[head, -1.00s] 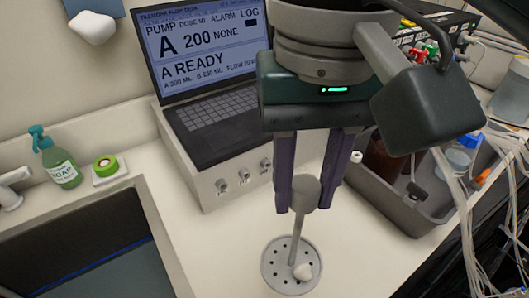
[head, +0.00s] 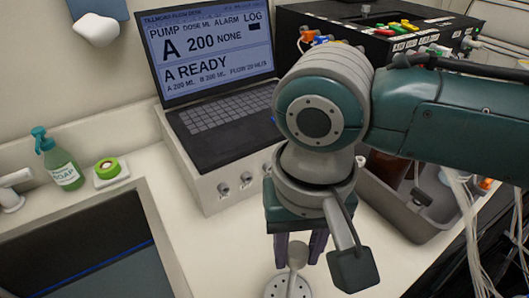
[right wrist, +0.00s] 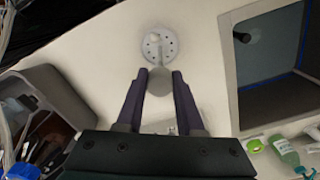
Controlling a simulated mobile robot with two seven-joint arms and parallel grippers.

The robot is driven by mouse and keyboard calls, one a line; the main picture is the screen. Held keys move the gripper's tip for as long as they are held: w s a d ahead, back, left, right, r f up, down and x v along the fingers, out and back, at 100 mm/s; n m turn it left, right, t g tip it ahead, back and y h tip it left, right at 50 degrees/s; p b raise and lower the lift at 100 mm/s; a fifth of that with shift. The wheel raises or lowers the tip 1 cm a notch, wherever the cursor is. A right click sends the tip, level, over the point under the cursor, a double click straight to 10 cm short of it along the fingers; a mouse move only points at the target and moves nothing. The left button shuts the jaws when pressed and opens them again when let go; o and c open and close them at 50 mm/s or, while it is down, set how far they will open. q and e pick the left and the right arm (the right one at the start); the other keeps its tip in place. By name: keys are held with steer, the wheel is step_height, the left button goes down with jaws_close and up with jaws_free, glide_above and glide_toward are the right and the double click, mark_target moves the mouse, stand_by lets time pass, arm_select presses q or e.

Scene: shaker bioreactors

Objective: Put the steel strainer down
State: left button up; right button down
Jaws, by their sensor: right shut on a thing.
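My right gripper (head: 299,247) points down and is shut on the knob-like top of the steel strainer (head: 276,288), a round perforated plate on a thin upright handle. The plate is cut off by the bottom edge of the head view. In the right wrist view the strainer's plate (right wrist: 148,52) shows beyond the fingertips (right wrist: 160,78), over the white counter, with a small white lump (right wrist: 157,36) on it. I cannot tell whether the plate touches the counter. My left gripper is not in view.
A sink (head: 85,255) lies left of the strainer. A laptop (head: 215,75) stands on a white box behind. A grey bin (head: 405,205) with bottles is at right, beside hanging tubes. Counter around the strainer is clear.

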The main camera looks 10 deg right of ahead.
steer(key=shift+f, duration=0.15)
steer(key=c, duration=0.5)
jaws_free()
steer(key=shift+c, duration=0.2)
step_height(320, 180, up, 12)
steer(key=s+a+f+n+t+y, duration=0.2)
steer(key=s+a+f+n+y, duration=0.1)
steer(key=s+f, duration=0.15)
steer(key=s+d+f+t+h, duration=0.1)
steer(key=s+d+h, duration=0.1)
steer(key=s+d, duration=0.6)
steer(key=d, duration=0.4)
steer(key=shift+d+f+t+h+p, duration=0.15)
steer(key=shift+f+t+h+p, duration=0.15)
steer(key=shift+h+p, duration=0.1)
